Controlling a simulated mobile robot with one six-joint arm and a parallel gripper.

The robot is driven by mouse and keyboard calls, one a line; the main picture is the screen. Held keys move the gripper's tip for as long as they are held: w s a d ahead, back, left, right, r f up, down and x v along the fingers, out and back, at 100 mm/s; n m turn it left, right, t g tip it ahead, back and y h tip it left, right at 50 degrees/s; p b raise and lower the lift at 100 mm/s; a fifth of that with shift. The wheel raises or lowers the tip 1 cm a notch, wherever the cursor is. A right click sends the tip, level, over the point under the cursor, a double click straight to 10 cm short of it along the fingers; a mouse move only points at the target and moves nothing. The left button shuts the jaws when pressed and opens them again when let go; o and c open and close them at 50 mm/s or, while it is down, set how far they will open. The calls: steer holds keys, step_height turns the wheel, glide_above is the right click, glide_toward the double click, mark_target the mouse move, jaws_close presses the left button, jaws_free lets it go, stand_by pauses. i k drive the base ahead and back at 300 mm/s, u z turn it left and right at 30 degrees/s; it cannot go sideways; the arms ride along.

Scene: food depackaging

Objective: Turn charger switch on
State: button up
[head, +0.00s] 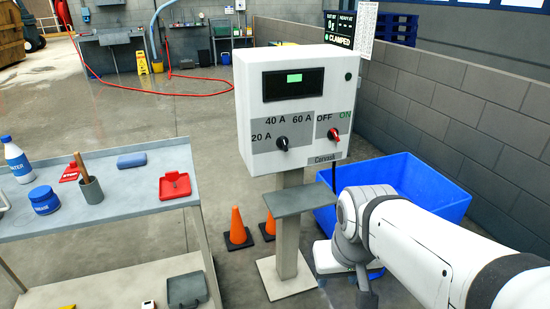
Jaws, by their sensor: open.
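The charger (292,105) is a white cabinet on a post in the middle of the head view. Its red switch (333,133) sits at the lower right of the front panel, below the labels OFF and ON. It is too small to tell which label it points to. A black dial (282,143) sits left of it, among the labels 20 A, 40 A and 60 A. A small green display is lit above. My white arm reaches in from the lower right, to the right of and below the charger. My gripper cannot be made out.
A blue bin (425,185) stands behind my arm, by the grey block wall. Orange cones (238,226) stand left of the charger post. A grey table (130,205) at left holds a bottle, a jar, a cup and a red item. Open floor lies behind.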

mark_target(332, 133)
steer(key=z, duration=1)
steer(key=i, duration=0.8)
steer(key=u, duration=0.9)
